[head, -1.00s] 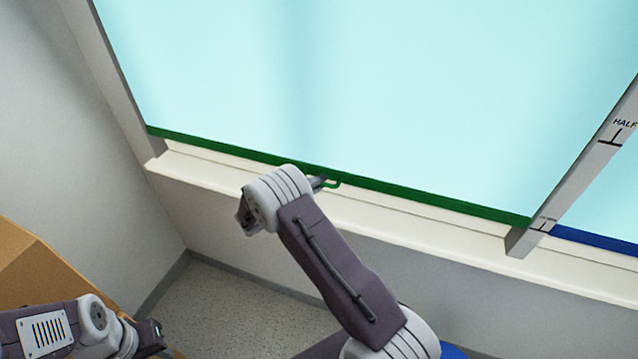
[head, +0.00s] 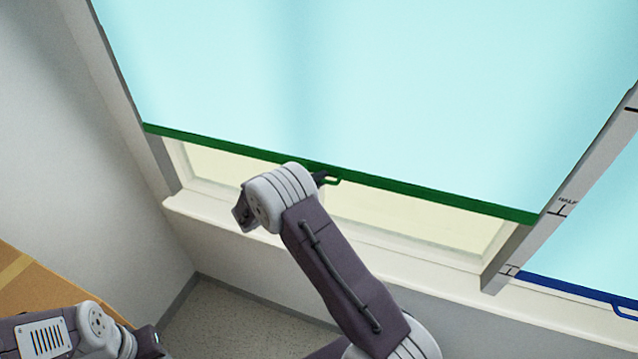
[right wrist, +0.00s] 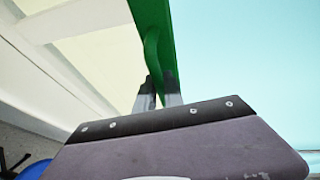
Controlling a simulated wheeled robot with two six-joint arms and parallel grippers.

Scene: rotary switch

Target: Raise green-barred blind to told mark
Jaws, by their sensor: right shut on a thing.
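The light blue blind (head: 380,80) has a green bottom bar (head: 430,190) with a small green handle (head: 333,181). My right gripper (head: 322,178) is shut on this handle. The right wrist view shows the green handle (right wrist: 151,50) between the two fingertips (right wrist: 158,92). The bar hangs above the window sill, with a pale gap under it. The bar's right end lies close to the HALF mark (head: 562,210) on the grey post; I cannot tell whether it is exactly level. My left gripper (head: 152,342) is low at the left, away from the blind; its jaws are unclear.
A second blind with a blue bar (head: 575,290) and blue handle hangs low, right of the post (head: 520,250). Another mark (head: 508,270) is low on the post. A cardboard box (head: 30,290) stands at the lower left. The white sill (head: 230,222) runs under the window.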

